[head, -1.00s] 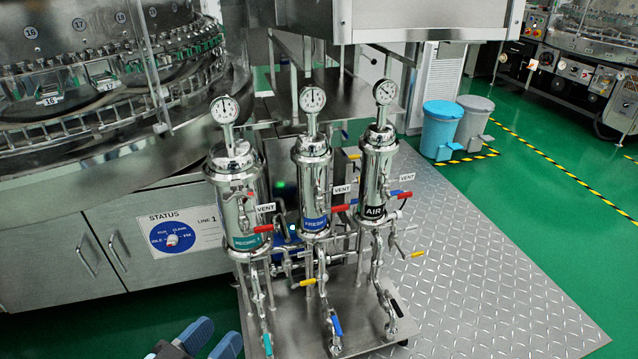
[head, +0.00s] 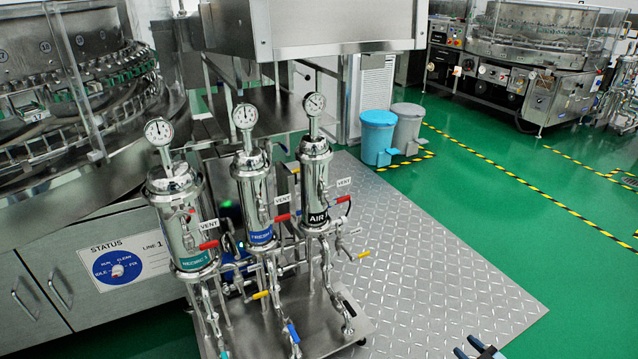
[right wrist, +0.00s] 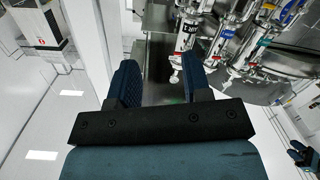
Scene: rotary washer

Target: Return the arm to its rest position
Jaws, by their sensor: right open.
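My right gripper (head: 478,350) shows at the bottom edge of the head view, over the tread-plate floor at lower right. Its dark blue fingers are apart. The right wrist view shows the same gripper (right wrist: 160,85) open, with nothing between its fingers. A small dark blue part at the right edge of the right wrist view looks like my left gripper (right wrist: 300,157); its jaws are too small to read. My left gripper is not in the head view.
Three steel filter cylinders with gauges, one labelled AIR (head: 315,180), stand on a steel base plate (head: 350,325) left of my right gripper. A washer cabinet (head: 90,270) is at left. Blue (head: 377,135) and grey bins (head: 407,125) stand behind. Green floor at right is clear.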

